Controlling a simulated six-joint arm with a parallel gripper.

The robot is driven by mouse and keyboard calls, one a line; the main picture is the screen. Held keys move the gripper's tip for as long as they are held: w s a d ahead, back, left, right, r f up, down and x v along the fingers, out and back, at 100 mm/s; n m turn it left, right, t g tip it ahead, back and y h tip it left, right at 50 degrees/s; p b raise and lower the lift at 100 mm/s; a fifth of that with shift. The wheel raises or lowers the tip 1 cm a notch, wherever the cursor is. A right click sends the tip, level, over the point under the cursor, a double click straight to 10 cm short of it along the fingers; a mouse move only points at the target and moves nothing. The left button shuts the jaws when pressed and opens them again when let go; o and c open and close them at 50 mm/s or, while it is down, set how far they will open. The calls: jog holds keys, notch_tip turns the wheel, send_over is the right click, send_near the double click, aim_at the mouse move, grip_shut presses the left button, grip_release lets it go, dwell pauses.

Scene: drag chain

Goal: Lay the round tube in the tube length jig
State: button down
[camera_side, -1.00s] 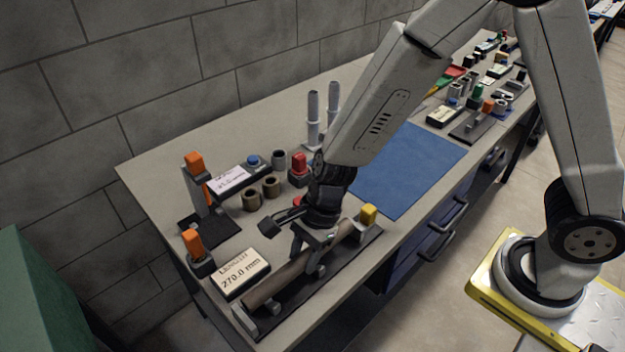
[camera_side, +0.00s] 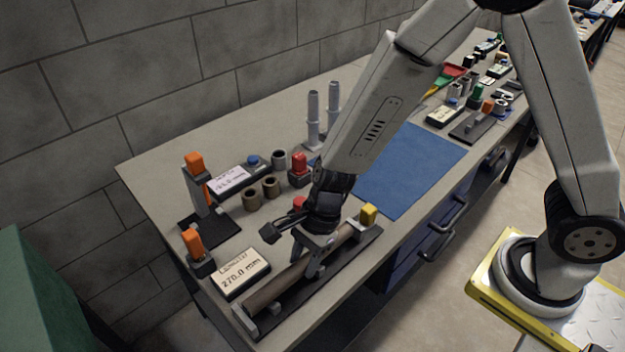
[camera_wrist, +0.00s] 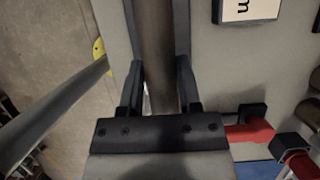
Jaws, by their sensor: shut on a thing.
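The round tube (camera_side: 279,286) is a long brown-grey rod lying lengthwise along the tube length jig (camera_side: 318,291), a dark rail with grey supports and a yellow-topped block (camera_side: 368,214) at its far end. My gripper (camera_side: 314,262) is shut on the tube around its middle, from above. The tube's near end is by the grey end block (camera_side: 246,322); I cannot tell whether it touches. In the wrist view the tube (camera_wrist: 157,45) runs between my two fingers (camera_wrist: 159,75). Whether the tube bears fully on the supports is unclear.
A display (camera_side: 241,272) reading 270.0 mm stands beside the jig. Orange-topped fixtures (camera_side: 194,243), brown rings (camera_side: 251,200) and a red-topped part (camera_side: 299,165) stand behind it. A blue mat (camera_side: 410,165) lies clear to the right.

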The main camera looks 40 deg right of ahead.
jog(key=shift+f, duration=0.7)
dwell(0.4)
dwell(0.4)
jog(key=shift+c, duration=1.1)
grip_release()
jog(key=shift+r, duration=0.15)
jog(key=shift+v, duration=3.75)
jog(key=shift+d, duration=0.15)
